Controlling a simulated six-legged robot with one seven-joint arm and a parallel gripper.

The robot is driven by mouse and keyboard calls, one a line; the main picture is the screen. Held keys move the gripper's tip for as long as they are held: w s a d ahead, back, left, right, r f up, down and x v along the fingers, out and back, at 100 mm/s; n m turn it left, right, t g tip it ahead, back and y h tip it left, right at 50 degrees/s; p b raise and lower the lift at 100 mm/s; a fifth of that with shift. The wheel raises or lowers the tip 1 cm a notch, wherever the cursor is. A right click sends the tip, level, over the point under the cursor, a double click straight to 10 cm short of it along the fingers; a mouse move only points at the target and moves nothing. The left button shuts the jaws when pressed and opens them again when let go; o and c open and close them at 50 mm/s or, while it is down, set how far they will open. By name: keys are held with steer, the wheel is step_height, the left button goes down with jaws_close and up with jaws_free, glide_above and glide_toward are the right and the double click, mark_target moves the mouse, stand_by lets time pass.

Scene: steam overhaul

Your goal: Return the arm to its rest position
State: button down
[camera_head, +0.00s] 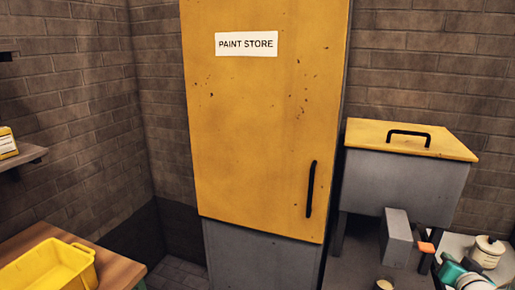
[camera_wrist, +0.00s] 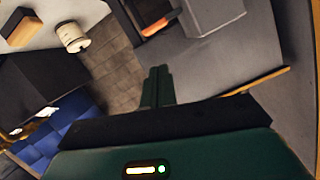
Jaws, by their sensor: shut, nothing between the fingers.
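My gripper (camera_wrist: 157,76) shows in the wrist view, with its two dark green fingers together and nothing between them. It points over a strip of tiled floor (camera_wrist: 112,72), apart from the things around it. The head view does not clearly show the gripper. A teal and dark shape at the lower right of that view is cut off by the frame, and I cannot tell what it is.
A tall yellow PAINT STORE cabinet (camera_head: 265,120) stands shut ahead. A grey bin with a yellow lid (camera_head: 410,138) is to its right. A yellow tray (camera_head: 50,268) sits on a wooden bench (camera_head: 118,270) at left. A white pot (camera_head: 487,252) stands at right.

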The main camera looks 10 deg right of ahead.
steer(key=w+a+r+n+g, duration=0.2)
steer(key=a+r, duration=0.1)
steer(key=a, duration=0.7)
steer(key=w+a+r+n+g, duration=0.1)
steer(key=w+a+r+g, duration=0.15)
steer(key=a, duration=0.65)
steer(key=s+a+n+g+y, duration=0.1)
steer(key=s+a+n+y, duration=0.1)
steer(key=s+a, duration=0.2)
steer(key=s+a+n+g+y, duration=0.1)
steer(key=s+a, duration=0.3)
steer(key=a, duration=0.7)
steer(key=s+a+n+g+y, duration=0.1)
steer(key=s+a+n+y, duration=0.2)
steer(key=s+a, duration=0.2)
steer(key=a, duration=0.3)
steer(key=shift+y, duration=0.4)
steer(key=shift+s+d, duration=0.1)
steer(key=shift+d, duration=0.05)
